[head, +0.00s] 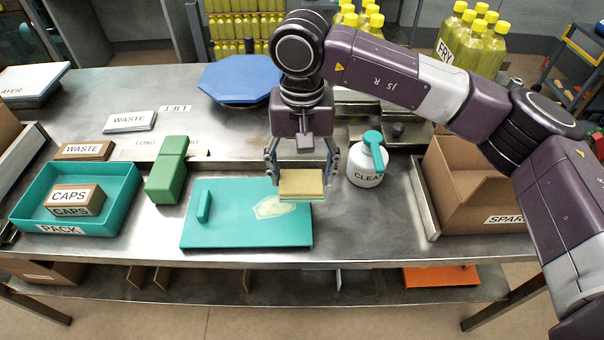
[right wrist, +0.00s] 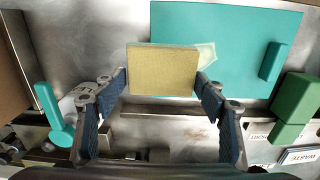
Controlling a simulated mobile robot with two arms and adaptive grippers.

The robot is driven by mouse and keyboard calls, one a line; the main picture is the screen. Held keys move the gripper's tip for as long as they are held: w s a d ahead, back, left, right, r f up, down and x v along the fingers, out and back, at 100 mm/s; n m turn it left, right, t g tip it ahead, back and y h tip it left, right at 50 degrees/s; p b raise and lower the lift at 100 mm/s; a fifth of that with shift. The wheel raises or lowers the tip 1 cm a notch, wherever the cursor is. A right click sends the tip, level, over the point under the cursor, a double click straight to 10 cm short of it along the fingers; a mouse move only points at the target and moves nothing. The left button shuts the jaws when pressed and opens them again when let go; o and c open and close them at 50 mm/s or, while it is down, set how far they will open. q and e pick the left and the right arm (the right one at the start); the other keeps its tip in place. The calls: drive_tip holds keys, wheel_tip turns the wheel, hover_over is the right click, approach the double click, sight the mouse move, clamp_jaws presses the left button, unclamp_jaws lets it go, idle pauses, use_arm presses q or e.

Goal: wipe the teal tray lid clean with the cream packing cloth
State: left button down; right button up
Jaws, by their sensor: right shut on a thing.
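The teal tray lid (head: 225,232) lies flat on the steel bench, with a raised teal handle (head: 204,206) on its left part. A pale yellowish smear (head: 270,207) marks its right part. My right gripper (head: 302,172) is shut on the cream packing cloth (head: 302,185), a folded block, at the lid's right edge beside the smear. Whether the cloth touches the lid is unclear. In the right wrist view the cloth (right wrist: 162,72) sits between the fingers and partly hides the smear (right wrist: 207,54). My left gripper is not in view.
A white spray bottle (head: 366,166) with a teal top stands close right of the cloth. A green box (head: 167,170) and the teal PACK tray (head: 118,190) with CAPS boxes stand left. A cardboard box (head: 480,195) is at right, a blue octagonal plate (head: 238,80) behind.

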drive_tip(key=shift+r+p, duration=0.4)
drive_tip(key=shift+r, duration=1.1)
